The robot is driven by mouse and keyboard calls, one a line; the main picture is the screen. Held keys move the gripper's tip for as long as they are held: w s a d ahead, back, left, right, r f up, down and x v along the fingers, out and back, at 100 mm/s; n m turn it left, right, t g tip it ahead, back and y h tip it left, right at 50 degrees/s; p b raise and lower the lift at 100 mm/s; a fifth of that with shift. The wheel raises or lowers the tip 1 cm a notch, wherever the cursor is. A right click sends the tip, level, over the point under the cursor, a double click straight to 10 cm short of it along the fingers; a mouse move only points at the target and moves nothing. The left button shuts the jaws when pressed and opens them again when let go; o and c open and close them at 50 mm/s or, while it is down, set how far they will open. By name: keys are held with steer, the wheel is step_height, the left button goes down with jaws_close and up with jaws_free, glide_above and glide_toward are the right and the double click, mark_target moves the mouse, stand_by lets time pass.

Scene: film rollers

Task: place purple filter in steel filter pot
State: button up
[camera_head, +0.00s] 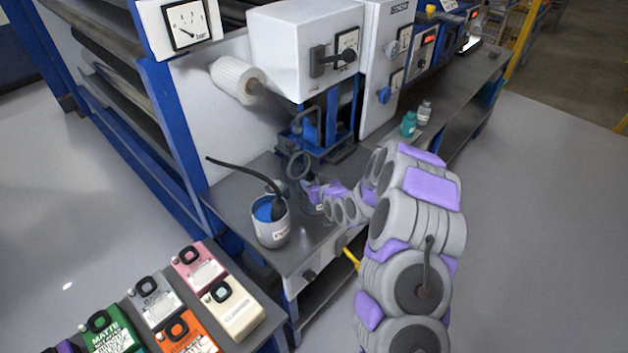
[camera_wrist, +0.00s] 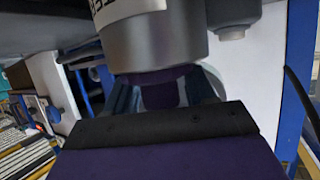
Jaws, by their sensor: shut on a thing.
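My gripper (camera_head: 318,194) reaches over the bench beside a small steel pot (camera_head: 311,206), which is partly hidden behind it. In the wrist view, the fingers (camera_wrist: 163,92) are shut on a dark purple piece (camera_wrist: 162,93), which looks like the purple filter. The labelled steel pot (camera_wrist: 155,48) fills the top of that view, right up against the purple piece. I cannot tell whether the filter touches the pot or is inside it. The pot's opening is hidden.
A container of blue liquid (camera_head: 271,234) with a black hose stands left of my gripper. Teal (camera_head: 408,124) and grey (camera_head: 424,113) bottles stand farther back. The machine's white housing (camera_head: 300,50) rises behind the bench.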

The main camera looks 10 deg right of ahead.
steer(key=shift+a, duration=0.2)
steer(key=shift+s+d+r, duration=0.2)
steer(key=shift+s+r, duration=0.1)
steer(key=s+r+m+g+h, duration=0.1)
steer(key=s+r+g, duration=0.4)
steer(key=s, duration=1.2)
steer(key=s+r+g+h+p, duration=0.1)
steer(key=s+r+g, duration=0.4)
steer(key=s, duration=1.3)
steer(key=s+a+r+m+g+h+p, duration=0.1)
steer(key=s+r+g, duration=0.3)
steer(key=s+r, duration=0.8)
steer(key=s, duration=0.6)
steer(key=shift+m+g, duration=0.3)
steer(key=shift+g, duration=0.1)
